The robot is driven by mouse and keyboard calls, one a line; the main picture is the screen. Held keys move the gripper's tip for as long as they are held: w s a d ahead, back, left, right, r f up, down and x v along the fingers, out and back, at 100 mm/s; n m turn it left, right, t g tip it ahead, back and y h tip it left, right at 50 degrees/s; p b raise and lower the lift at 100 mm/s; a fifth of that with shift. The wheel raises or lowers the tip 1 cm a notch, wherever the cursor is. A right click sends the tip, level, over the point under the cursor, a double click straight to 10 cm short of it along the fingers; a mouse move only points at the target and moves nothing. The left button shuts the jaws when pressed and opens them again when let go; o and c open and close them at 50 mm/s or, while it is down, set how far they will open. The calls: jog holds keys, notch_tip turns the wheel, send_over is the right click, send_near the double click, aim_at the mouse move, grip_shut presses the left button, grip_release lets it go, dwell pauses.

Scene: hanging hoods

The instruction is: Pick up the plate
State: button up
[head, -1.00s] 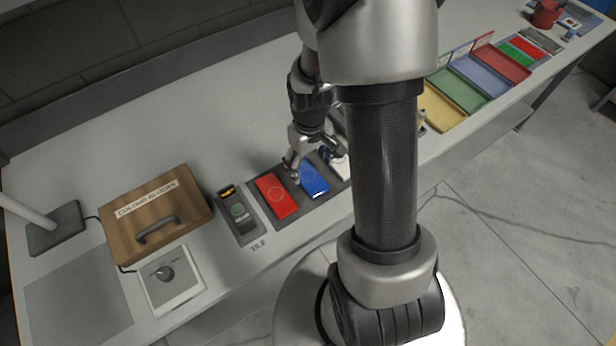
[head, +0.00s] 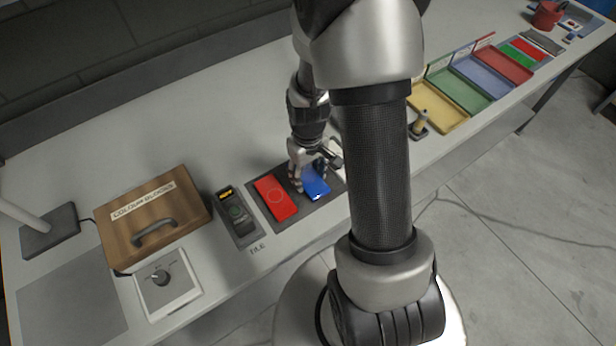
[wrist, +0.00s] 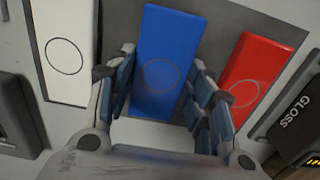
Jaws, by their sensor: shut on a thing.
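Three flat plates lie in a row on a dark mat: a red plate (head: 274,198), a blue plate (head: 317,187) and a white plate, which shows in the wrist view (wrist: 62,35). My gripper (head: 309,178) is down at the blue plate. In the wrist view, the blue plate (wrist: 168,45) runs between the two fingers of my gripper (wrist: 163,75), which is shut on its long sides. The red plate (wrist: 260,65) is to the right there, apart from the fingers. In the head view my arm hides the white plate. I cannot tell whether the blue plate is clear of the mat.
A dark gloss meter (head: 238,216) stands left of the red plate. Further left are a wooden box (head: 153,217) and a dial unit (head: 167,284). Coloured trays (head: 440,107) and a small stand (head: 419,125) are at the right. The bench behind is clear.

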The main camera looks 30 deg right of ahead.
jog(key=c, duration=0.4)
jog(key=shift+c, duration=0.2)
